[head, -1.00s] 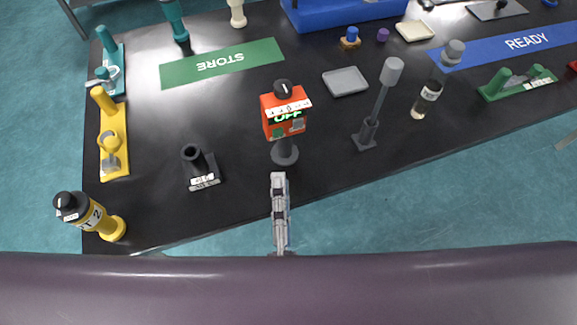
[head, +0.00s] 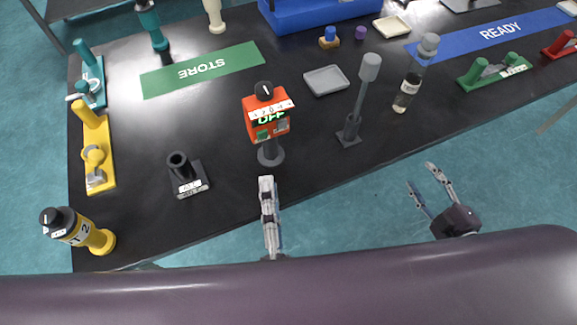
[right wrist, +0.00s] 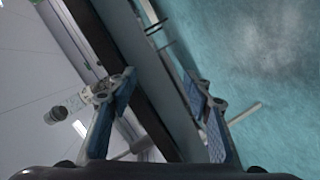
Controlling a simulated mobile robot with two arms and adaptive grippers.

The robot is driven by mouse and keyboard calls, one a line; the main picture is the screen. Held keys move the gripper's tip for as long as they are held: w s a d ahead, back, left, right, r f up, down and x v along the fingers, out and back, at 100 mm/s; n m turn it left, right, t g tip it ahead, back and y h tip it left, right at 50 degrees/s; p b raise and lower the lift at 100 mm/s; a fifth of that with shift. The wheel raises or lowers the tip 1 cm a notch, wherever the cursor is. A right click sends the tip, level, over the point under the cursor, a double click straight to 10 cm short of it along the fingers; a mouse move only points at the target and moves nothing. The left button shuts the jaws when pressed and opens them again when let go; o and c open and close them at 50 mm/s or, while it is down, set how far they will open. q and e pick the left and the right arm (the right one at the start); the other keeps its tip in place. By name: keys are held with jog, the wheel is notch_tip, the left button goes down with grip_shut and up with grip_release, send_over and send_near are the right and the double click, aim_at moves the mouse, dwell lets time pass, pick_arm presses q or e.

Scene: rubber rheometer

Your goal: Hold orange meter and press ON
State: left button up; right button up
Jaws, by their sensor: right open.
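The orange meter (head: 267,125) stands upright on a dark post with a round base (head: 271,155) near the table's front edge. It has a black knob on top, a white scale strip, a display reading OFF, and a green and a grey patch low on its front. My left gripper (head: 266,184) is just in front of the meter's base, apart from it. It is seen edge-on, so its finger gap is hidden. My right gripper (head: 423,177) is open and empty, off the table's front edge to the right. Its spread fingers also show in the right wrist view (right wrist: 163,82).
A grey-topped post (head: 352,128) and a clear bottle (head: 404,95) stand right of the meter. A black tube holder (head: 185,175) is to its left, and a yellow-black bottle (head: 75,230) is at the front left corner. A grey tray (head: 326,80) lies behind.

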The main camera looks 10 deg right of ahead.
aim_at(274, 149)
jog(key=a+r+n+y, duration=0.2)
jog(key=a+r+n, duration=0.15)
jog(key=r, duration=0.25)
jog(key=a+r+n+y, duration=0.3)
jog(key=r+n, duration=0.2)
jog(key=r, duration=0.2)
jog(key=a+n, duration=0.4)
jog(key=a, duration=0.1)
jog(key=w+a+f+n, duration=0.1)
jog(key=a+n, duration=0.3)
jog(key=a+f+n, duration=0.1)
jog(key=a+n, duration=0.3)
jog(key=a, duration=0.1)
jog(key=shift+w+a+n+t+y, duration=0.3)
jog(key=shift+a+n+y, duration=0.05)
jog(key=shift+y, duration=0.05)
jog(key=a+n, duration=0.2)
jog(key=a, duration=0.2)
jog(key=a+n, duration=0.2)
jog(key=a, duration=0.3)
jog(key=a+n, duration=0.2)
jog(key=a, duration=0.2)
jog(key=shift+s+a+r+t+y, duration=0.1)
jog(key=shift+s+a+t+y, duration=0.2)
jog(key=shift+s+a, duration=0.1)
jog(key=shift+w+a+r+n, duration=0.1)
jog(key=shift+w+a+n, duration=0.15)
jog(key=shift+a, duration=0.25)
jog(key=shift+x, duration=3.65)
jog(key=shift+c, duration=0.2)
